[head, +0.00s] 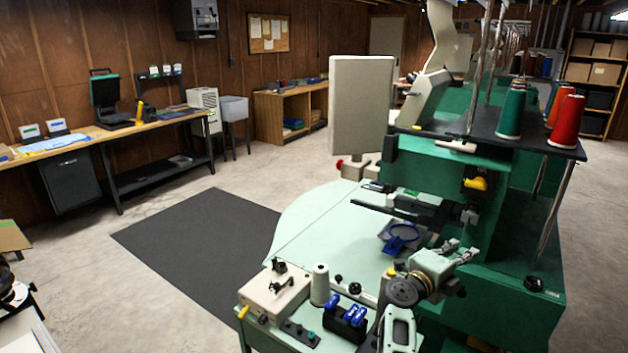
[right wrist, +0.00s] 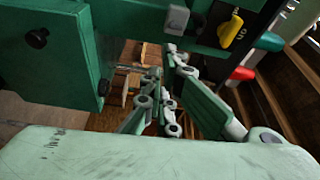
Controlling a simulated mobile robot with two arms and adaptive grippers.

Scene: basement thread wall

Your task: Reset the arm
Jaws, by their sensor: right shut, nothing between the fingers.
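My right arm rises from the bottom of the head view, in front of the green embroidery machine (head: 430,160). My right gripper (head: 468,250) is shut and empty, with its fingers pointing right, close to the machine's green body. I cannot tell whether it touches. In the right wrist view the gripper (right wrist: 165,75) shows its jointed fingers among green machine parts, with a yellow knob (right wrist: 231,32) above right. My left gripper is not in view.
A pale green table (head: 315,225) holds a blue hoop (head: 402,236), a white thread cone (head: 320,285) and a control box (head: 275,295). Red (head: 567,122) and green thread cones (head: 510,113) stand on the machine's rack. Open floor with a dark mat (head: 195,245) lies left.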

